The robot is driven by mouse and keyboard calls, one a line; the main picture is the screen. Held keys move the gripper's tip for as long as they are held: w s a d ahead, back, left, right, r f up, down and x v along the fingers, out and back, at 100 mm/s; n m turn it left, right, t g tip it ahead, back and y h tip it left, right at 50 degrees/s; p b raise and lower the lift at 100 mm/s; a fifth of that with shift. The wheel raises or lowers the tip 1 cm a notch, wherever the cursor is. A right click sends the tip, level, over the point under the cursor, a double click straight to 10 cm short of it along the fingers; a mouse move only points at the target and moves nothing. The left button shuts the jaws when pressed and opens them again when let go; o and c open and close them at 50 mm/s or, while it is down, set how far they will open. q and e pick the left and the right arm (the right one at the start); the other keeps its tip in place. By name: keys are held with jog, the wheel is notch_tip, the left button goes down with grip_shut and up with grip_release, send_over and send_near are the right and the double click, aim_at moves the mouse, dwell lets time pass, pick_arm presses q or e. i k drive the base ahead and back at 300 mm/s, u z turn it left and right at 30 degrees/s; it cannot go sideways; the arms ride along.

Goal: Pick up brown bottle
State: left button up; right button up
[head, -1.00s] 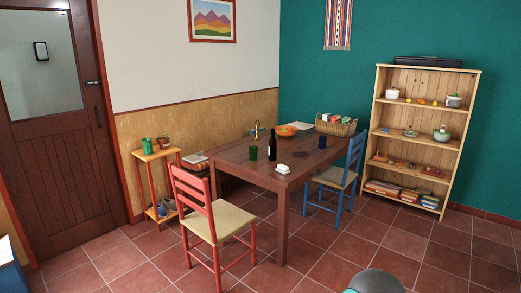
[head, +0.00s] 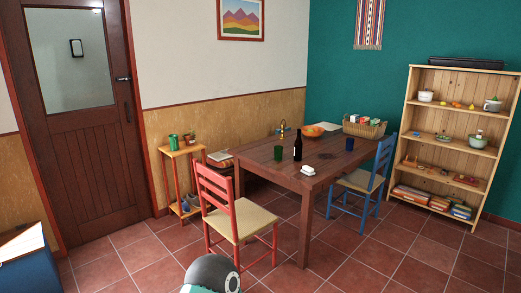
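A dark bottle (head: 298,147), nearly black here, stands upright on the wooden table (head: 262,166), between a green glass (head: 278,153) and a blue glass (head: 349,144). A white item (head: 308,170), perhaps a stack of napkins or a dish, lies nearer the table's front corner. The bottle is across the room from me. Neither of my grippers shows in the head view.
A red chair (head: 230,215) stands at the table's front left side, a blue chair (head: 362,187) at its right. An orange bowl (head: 313,131) and a basket (head: 365,128) sit farther back. A wooden shelf (head: 410,130) stands right. Tiled floor in front is mostly clear.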

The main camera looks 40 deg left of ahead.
aim_at(298, 144)
jog(key=u, duration=0.7)
jog(key=k, duration=0.9)
jog(key=u, duration=0.05)
jog(key=i, duration=0.95)
jog(key=z, duration=0.15)
jog(key=k, duration=0.95)
jog(key=u, duration=0.2)
jog(key=i, duration=0.6)
jog(key=z, duration=0.05)
